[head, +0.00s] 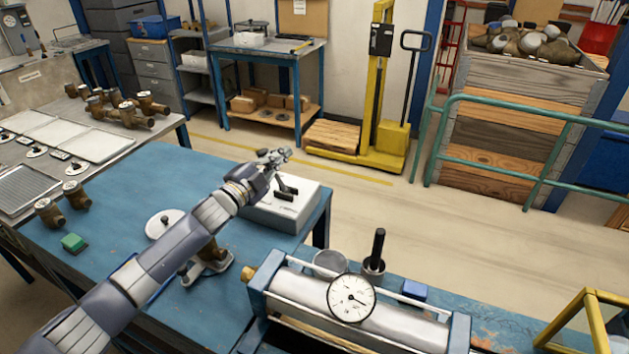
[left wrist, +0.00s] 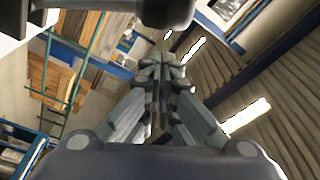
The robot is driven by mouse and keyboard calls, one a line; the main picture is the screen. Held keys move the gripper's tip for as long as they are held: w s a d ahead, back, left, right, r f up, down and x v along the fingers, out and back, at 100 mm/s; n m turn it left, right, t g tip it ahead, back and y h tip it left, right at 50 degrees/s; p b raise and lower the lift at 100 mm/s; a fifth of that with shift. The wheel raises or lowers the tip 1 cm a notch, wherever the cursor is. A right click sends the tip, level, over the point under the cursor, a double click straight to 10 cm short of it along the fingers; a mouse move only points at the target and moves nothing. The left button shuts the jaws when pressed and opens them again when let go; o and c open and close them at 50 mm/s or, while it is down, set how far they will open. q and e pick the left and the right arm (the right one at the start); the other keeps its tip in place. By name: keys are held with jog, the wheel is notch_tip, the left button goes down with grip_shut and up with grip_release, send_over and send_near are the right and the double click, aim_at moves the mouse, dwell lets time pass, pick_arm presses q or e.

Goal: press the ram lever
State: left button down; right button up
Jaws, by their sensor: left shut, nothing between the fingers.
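A light grey box (head: 283,211) with black levers (head: 287,189) on top stands at the far right corner of the blue bench. The frames do not label which lever is the ram lever. My left gripper (head: 280,156) is shut and empty, just above and behind the black levers in the picture. I cannot tell whether it touches them. Its closed fingers also show in the left wrist view (left wrist: 160,95), with a dark rounded part (left wrist: 166,10) at the top edge that I cannot identify. My right gripper is not in view.
On the blue bench (head: 115,215) a metal cylinder rig carries a round dial gauge (head: 351,298). A black upright handle (head: 377,247) stands behind it. A white disc (head: 164,223) and brass meter bodies (head: 76,195) lie left. Open floor lies beyond the grey box.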

pick_arm(q)
jog(key=shift+w+a+f+n+t+b, duration=0.15)
jog(key=shift+w+a+n+b, duration=0.15)
jog(key=shift+a+n, duration=0.4)
jog(key=shift+w+a+n+t+b, duration=0.15)
jog(key=shift+w+a+n, duration=0.15)
jog(key=shift+a+n, duration=0.4)
notch_tip(320, 180, up, 10)
jog(key=shift+d, duration=0.1)
dwell(0.3)
